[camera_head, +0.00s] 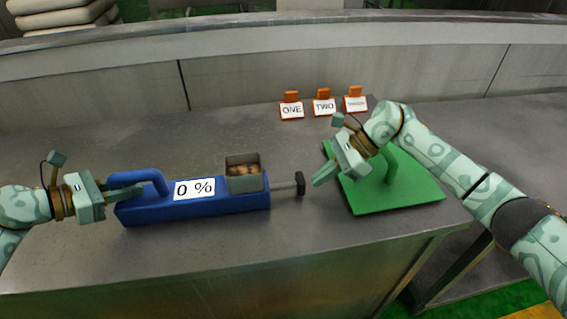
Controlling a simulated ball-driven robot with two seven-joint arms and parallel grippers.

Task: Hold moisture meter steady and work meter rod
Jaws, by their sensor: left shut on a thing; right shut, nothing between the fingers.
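The blue moisture meter (235,203) lies on the grey table with a white "0 %" label (194,189) on its side. A grey open cup (245,182) on its top holds brown pieces. The meter rod (284,186) sticks out of its right end and ends in a dark knob (300,184). My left gripper (138,192) is shut on the meter's blue handle (150,176) at the left end. My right gripper (318,180) is shut and empty just right of the knob; I cannot tell whether it touches it.
A green board with a handle (400,203) lies right of the meter, partly under my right arm. Orange holders with cards "ONE" (292,111), "TWO" (324,107) and a third (355,104) stand behind.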

